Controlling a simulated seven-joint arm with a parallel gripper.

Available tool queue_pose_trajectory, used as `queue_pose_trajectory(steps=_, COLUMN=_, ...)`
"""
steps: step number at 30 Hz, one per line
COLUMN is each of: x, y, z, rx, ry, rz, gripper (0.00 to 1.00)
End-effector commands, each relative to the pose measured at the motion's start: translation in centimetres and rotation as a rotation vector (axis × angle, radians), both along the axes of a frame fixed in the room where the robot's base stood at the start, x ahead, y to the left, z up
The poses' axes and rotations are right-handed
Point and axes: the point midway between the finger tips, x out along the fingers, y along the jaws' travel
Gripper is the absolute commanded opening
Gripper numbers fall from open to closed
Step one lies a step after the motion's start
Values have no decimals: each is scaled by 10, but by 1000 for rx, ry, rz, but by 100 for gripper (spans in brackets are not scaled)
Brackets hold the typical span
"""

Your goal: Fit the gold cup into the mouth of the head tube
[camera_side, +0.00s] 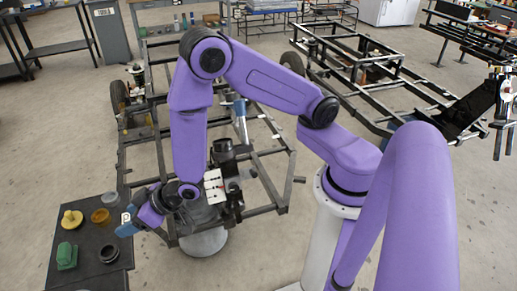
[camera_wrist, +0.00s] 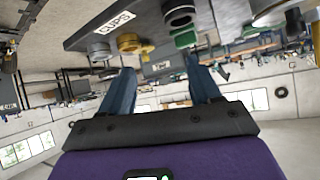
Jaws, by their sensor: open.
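The gold cup (camera_side: 100,216) is a short amber ring on the dark table at the lower left of the side view. It also shows near the top of the wrist view (camera_wrist: 130,43), beyond my fingertips. My gripper (camera_side: 126,228) has blue fingers and is just right of the cup in the side view. In the wrist view my gripper (camera_wrist: 161,78) is open with nothing between its fingers. A dark upright cylinder (camera_side: 223,150) on the frame, behind my forearm, may be the head tube; I cannot tell for sure.
A silver ring (camera_side: 110,198), a black ring (camera_side: 109,252), a green block-like part (camera_side: 66,256) and a yellow knobbed part (camera_side: 71,218) stand close around the cup. A "CUPS" label (camera_wrist: 114,22) lies on the table. The metal frame (camera_side: 270,153) stands right of the table.

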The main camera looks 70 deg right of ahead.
Motion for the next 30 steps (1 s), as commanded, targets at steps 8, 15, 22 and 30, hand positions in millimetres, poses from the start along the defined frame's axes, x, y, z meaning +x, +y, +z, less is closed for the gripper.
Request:
queue_pose_trajectory(steps=8, x=-87, y=6, z=62, rx=-86, ry=272, rz=261, gripper=62)
queue_pose_trajectory(steps=15, x=-170, y=-39, z=107, rx=-260, ry=451, rz=470, gripper=62)
queue_pose_trajectory(steps=22, x=-238, y=-116, z=142, rx=-487, ry=568, rz=616, gripper=62)
queue_pose_trajectory(steps=30, x=-275, y=-185, z=161, rx=-679, ry=633, rz=675, gripper=66)
